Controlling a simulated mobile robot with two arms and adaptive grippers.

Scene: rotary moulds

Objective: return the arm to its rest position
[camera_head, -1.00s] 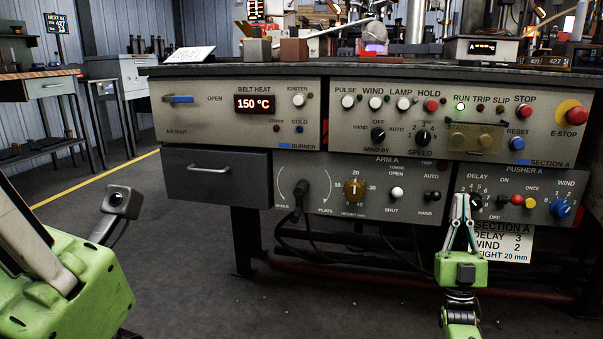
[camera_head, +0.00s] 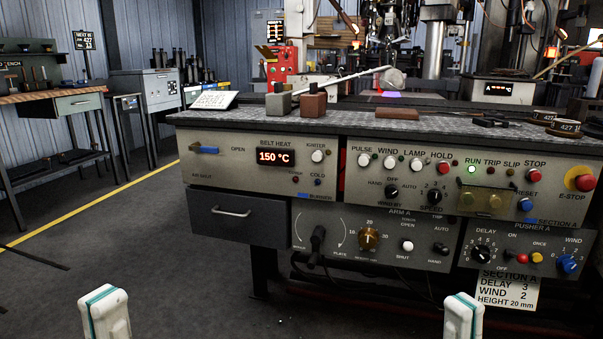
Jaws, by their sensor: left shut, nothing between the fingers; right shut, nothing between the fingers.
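My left gripper (camera_head: 105,314) shows at the bottom left as pale fingertips with a teal edge, pointing up over the dark floor. My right gripper (camera_head: 463,316) shows the same way at the bottom edge, right of centre, below the control panels. Both are shut and empty, apart from the bench and its controls in the picture. Their palms and my arm links are below the frame.
The grey bench (camera_head: 330,130) carries control panels with knobs and switches; the ARM A panel (camera_head: 375,238) is low in the middle. A drawer (camera_head: 237,213) is shut. Two small blocks, grey (camera_head: 278,105) and brown (camera_head: 313,105), stand on top. Floor at left is clear.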

